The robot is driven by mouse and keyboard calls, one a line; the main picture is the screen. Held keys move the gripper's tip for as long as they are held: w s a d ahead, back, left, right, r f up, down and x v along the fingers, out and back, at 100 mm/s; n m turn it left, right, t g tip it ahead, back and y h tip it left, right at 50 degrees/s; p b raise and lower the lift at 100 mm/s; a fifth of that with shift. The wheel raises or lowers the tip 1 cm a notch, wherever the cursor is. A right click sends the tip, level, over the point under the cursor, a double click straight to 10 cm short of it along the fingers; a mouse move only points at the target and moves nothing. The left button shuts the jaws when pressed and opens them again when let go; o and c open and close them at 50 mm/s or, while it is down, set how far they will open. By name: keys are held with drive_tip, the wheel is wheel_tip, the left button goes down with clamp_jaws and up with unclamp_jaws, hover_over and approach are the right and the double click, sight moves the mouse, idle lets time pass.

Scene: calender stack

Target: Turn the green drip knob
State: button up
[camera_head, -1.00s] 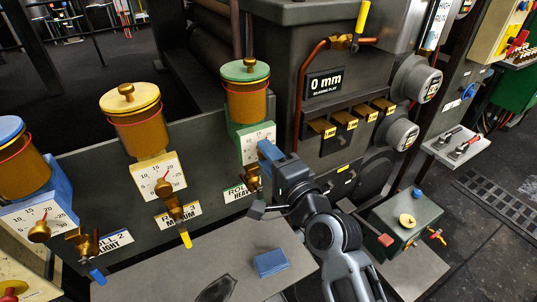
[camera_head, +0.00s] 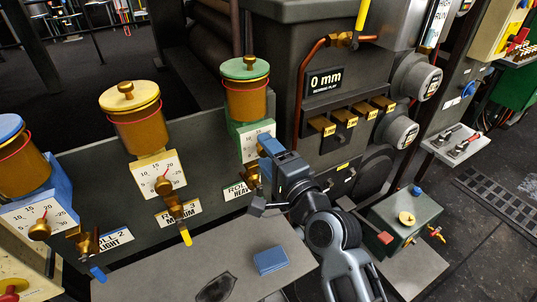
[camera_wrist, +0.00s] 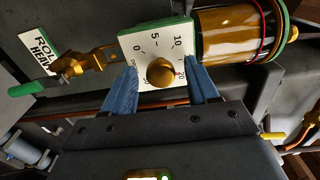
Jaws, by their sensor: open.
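The green-lidded oil cup (camera_head: 246,92) stands on the grey panel, above a white dial plate with green edges (camera_head: 254,145). In the wrist view the dial (camera_wrist: 157,45) shows a round brass drip knob (camera_wrist: 160,72) at its middle, with a red pointer near 20. My gripper (camera_wrist: 162,90) is open, with one blue finger on each side of the knob, apart from it. In the head view my gripper (camera_head: 262,168) covers the knob and part of the dial. A brass valve with a green handle (camera_wrist: 26,88) lies beside the dial in the wrist view.
Yellow-lidded (camera_head: 135,115) and blue-lidded (camera_head: 18,160) oil cups with their own dials stand to the left. A blue block (camera_head: 270,261) lies on the grey ledge (camera_head: 170,270) below. A dark green box (camera_head: 402,222) stands right of my arm.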

drive_tip(key=shift+s, duration=0.1)
drive_tip(key=shift+s+d+f, duration=0.1)
drive_tip(key=shift+s+d, duration=0.15)
drive_tip(key=b+v, duration=0.1)
drive_tip(key=v, duration=0.6)
drive_tip(key=shift+b, duration=0.3)
